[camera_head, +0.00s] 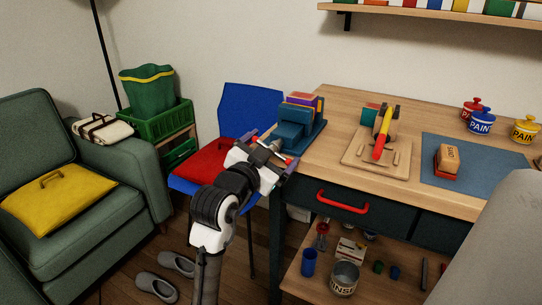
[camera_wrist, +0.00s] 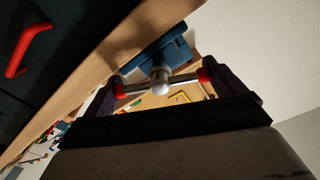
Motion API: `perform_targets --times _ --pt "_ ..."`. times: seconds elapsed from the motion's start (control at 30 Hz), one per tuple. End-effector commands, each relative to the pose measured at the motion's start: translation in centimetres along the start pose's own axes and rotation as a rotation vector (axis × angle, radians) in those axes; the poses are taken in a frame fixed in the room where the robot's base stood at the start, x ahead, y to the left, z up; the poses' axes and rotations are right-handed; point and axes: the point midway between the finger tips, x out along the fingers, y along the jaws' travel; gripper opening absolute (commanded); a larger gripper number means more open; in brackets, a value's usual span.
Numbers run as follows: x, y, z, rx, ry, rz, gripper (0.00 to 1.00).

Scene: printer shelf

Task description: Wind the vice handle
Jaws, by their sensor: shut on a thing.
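The blue vice (camera_head: 295,132) stands at the left front corner of the workbench (camera_head: 345,172), with stacked coloured pieces (camera_head: 305,100) at its top. My gripper (camera_head: 270,152) is at the vice's front, beyond the bench edge. In the wrist view, the silver vice handle (camera_wrist: 184,78) is a bar with a round hub at its middle and red at both ends. My gripper (camera_wrist: 163,83) spans the bar, one dark finger at each end, and is shut on it. The blue vice body (camera_wrist: 160,52) shows behind the hub. The fingers partly hide the bar's ends.
A blue chair with a red seat (camera_head: 205,161) stands just left of the vice, close to my arm. A drawer with a red handle (camera_head: 342,203) is below the bench top. A wooden board with tools (camera_head: 368,158) lies right of the vice.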

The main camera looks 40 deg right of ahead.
Motion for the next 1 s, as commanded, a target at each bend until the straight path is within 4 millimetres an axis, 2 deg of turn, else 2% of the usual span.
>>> perform_targets --times 0.6,0.63,0.87,1.0 --pt "-0.01 0.05 0.05 0.042 -0.002 0.002 0.72" --pt "-0.01 0.05 0.05 0.042 -0.002 0.002 0.98" --pt "-0.03 0.03 0.02 0.040 -0.001 0.001 1.00" --pt "-0.88 -0.05 0.09 0.039 -0.001 -0.001 1.00"
